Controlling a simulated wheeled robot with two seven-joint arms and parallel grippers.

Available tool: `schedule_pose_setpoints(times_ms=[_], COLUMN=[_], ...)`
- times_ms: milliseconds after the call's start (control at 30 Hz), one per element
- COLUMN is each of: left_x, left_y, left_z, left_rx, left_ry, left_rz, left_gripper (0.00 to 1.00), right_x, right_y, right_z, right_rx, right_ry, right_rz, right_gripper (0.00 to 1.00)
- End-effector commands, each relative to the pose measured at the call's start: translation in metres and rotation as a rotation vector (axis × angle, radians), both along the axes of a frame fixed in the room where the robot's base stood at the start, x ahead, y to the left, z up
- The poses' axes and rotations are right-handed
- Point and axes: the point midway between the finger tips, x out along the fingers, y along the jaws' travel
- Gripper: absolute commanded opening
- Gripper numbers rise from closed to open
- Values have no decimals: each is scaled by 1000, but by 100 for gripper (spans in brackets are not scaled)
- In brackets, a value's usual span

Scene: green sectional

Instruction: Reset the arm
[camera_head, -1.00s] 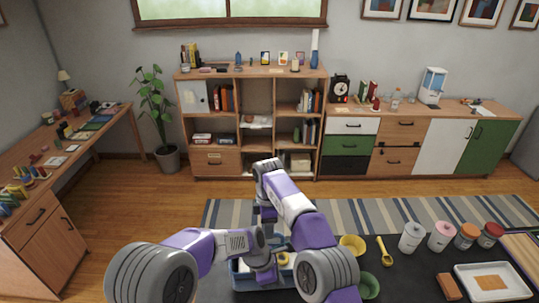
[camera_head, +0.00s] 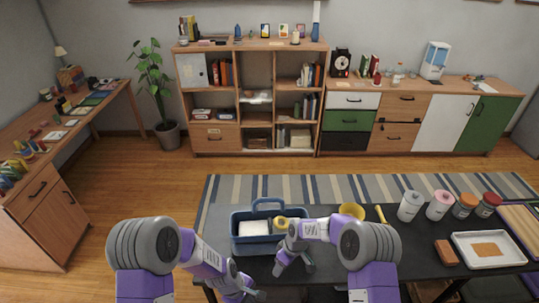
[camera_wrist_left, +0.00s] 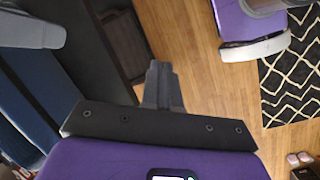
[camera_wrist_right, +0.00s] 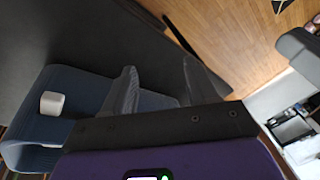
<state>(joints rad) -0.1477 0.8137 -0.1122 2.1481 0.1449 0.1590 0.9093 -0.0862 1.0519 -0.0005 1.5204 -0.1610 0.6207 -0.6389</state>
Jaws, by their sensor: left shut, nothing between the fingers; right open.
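Both my arms are folded low in front of me in the head view. My right gripper (camera_head: 294,268) is open and empty, just on the near side of a blue handled caddy (camera_head: 243,246) on the dark table. Its two parted fingers show in the right wrist view (camera_wrist_right: 160,85), with the caddy's blue wall (camera_wrist_right: 85,90) close by. My left gripper (camera_head: 250,292) is low, at the table's near edge. The left wrist view shows its fingers (camera_wrist_left: 158,75) shut together with nothing between them, over the wooden floor.
The dark table (camera_head: 420,255) holds a yellow bowl (camera_head: 351,211), several lidded jars such as a pink one (camera_head: 439,206), a brown block (camera_head: 446,252) and a white tray (camera_head: 463,257). A white item (camera_head: 253,228) is in the caddy. A black patterned rug (camera_wrist_left: 290,75) lies on the floor.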

Motion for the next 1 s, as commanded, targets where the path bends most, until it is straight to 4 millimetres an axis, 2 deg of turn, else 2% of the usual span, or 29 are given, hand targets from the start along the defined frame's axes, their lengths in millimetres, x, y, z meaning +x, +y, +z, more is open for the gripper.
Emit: schedule_pose_setpoints(times_ms=[33, 200, 333, 500, 600, 700, 1000], left_x=[-13, -49, -78, -107, -117, -121, -122], left_y=[7, 22, 28, 30, 30, 30, 30], left_z=[-21, -63, -89, -109, -114, -116, -116], left_rx=[2, -1, -13, -30, -35, -37, -38], left_ry=[-7, -74, -127, -198, -230, -248, -252], left_rz=[-57, -276, -436, -605, -667, -702, -709], left_gripper=[0, 0, 0, 0, 0, 0, 0], right_x=[-22, -92, -150, -212, -234, -246, -247], right_y=[-7, -22, -32, -43, -47, -49, -49], right_z=[-25, -76, -101, -111, -111, -110, -109], right_rx=[18, 65, 87, 95, 95, 94, 94], right_ry=[30, 107, 169, 230, 251, 260, 260], right_rz=[-85, -397, -638, -898, -996, -1047, -1059], right_gripper=[58, 58, 58, 58, 58, 58, 58])
